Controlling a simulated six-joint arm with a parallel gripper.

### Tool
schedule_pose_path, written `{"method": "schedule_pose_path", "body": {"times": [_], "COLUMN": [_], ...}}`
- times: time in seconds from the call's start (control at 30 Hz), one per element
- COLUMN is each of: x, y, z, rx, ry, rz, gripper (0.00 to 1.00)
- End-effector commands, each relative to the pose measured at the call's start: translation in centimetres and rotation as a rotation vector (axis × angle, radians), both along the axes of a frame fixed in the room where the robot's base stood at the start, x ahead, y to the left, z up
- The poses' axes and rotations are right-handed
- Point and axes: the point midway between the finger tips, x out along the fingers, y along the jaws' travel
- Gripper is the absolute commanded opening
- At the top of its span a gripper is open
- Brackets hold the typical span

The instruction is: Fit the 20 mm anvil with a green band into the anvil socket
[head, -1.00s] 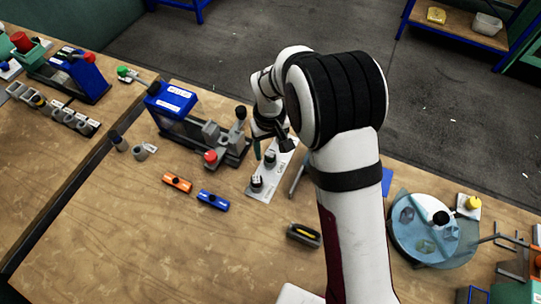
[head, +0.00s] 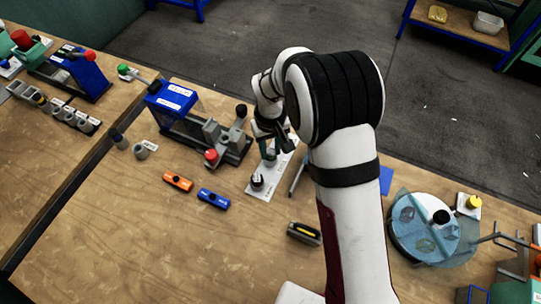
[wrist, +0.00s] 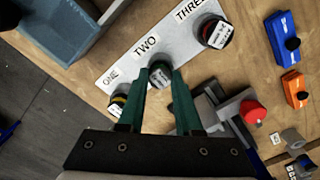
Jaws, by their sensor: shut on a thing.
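A white plate (head: 262,189) marked ONE, TWO and THREE carries three short dark anvils; it also shows in the wrist view (wrist: 185,40). My gripper (wrist: 161,76) has its green fingers shut on the anvil at TWO (wrist: 160,74), which stands upright at the plate. Its band colour is hidden between the fingers. The anvil at ONE (wrist: 118,103) shows a yellow band, and the anvil at THREE (wrist: 215,33) a reddish one. The blue and grey press (head: 205,135) stands left of the plate, with a red knob (head: 211,156). I cannot make out the anvil socket clearly.
An orange block (head: 178,181) and a blue block (head: 213,198) lie in front of the press. A grey ring (head: 141,151) and a dark cylinder (head: 119,140) stand at left. A grey, yellow-topped item (head: 304,233) lies in front. A round blue-topped device (head: 425,230) stands at right.

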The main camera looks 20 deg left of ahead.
Motion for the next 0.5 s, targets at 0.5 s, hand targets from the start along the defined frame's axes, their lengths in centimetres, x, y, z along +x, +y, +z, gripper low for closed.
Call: {"method": "schedule_pose_path", "body": {"times": [0.5], "x": [0.0], "y": [0.0], "z": [1.7], "rx": [0.001], "ry": [-0.001], "rz": [0.000], "gripper": [0.00]}}
